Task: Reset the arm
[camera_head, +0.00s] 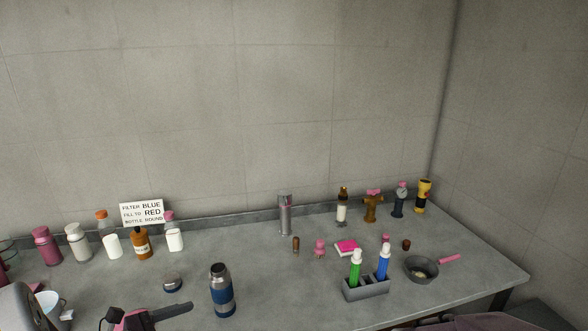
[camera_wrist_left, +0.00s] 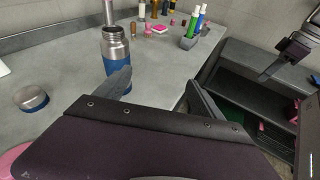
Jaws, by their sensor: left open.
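My left gripper (camera_wrist_left: 160,95) is open, its two dark fingers spread apart with nothing between them. In the head view, part of it (camera_head: 150,317) shows low at the bottom left, above the near part of the counter. A steel and blue flask (camera_head: 221,292) stands upright and uncapped just right of the finger. In the left wrist view the flask (camera_wrist_left: 115,48) stands beyond the left finger, which overlaps its base; contact cannot be told. A round steel and dark lid (camera_head: 172,285) lies on the counter behind the gripper.
The grey counter (camera_head: 270,300) has free room around the flask. A holder (camera_head: 366,290) with green and blue bottles and a pan (camera_head: 421,269) stand right. Several bottles and a sign (camera_head: 142,213) line the back left. A steel cylinder (camera_head: 285,216) stands at the back.

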